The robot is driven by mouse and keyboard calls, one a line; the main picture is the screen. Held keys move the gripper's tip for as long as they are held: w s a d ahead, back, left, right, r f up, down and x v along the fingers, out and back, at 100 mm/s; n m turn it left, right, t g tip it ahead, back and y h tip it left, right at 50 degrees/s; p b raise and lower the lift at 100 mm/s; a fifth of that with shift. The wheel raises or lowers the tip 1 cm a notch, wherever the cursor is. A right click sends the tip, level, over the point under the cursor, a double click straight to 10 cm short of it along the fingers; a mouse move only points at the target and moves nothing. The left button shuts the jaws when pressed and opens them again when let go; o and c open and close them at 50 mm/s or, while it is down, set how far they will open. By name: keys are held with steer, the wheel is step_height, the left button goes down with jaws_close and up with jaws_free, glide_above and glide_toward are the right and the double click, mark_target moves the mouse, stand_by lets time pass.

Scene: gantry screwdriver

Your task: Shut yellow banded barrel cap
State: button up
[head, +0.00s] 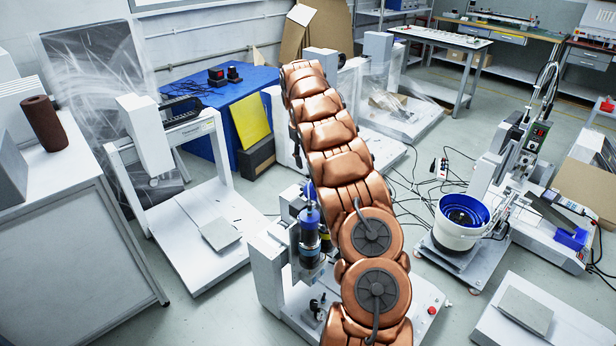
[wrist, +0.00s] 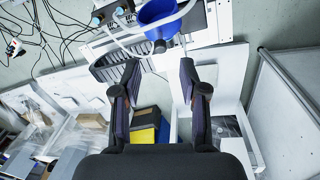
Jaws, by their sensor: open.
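My gripper (wrist: 159,78) shows in the wrist view with its two dark fingers spread apart and nothing between them. Beyond the fingertips is a blue funnel-shaped part (wrist: 158,14) on a white machine. In the head view, a dark upright barrel with a blue top (head: 309,235) stands on the gantry machine, just left of my copper arm. A small yellow patch shows beside it, partly behind my arm. I cannot make out a yellow-banded cap or whether it is open. My gripper is not visible in the head view.
A white bowl feeder with blue inside (head: 461,222) stands right of my arm. A white gantry frame (head: 170,150) stands at left, before a blue-covered table (head: 220,105). Loose cables lie on the floor. In the wrist view, a black cable chain (wrist: 112,66) runs near the left finger.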

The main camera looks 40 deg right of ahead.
mark_target(308, 174)
steer(key=shift+s+d+f+p, duration=0.1)
steer(key=shift+d+f+p, duration=0.1)
steer(key=shift+f, duration=1.6)
steer(key=shift+d+f+p, duration=0.15)
steer(key=shift+f, duration=1.6)
steer(key=shift+c, duration=0.2)
jaws_close()
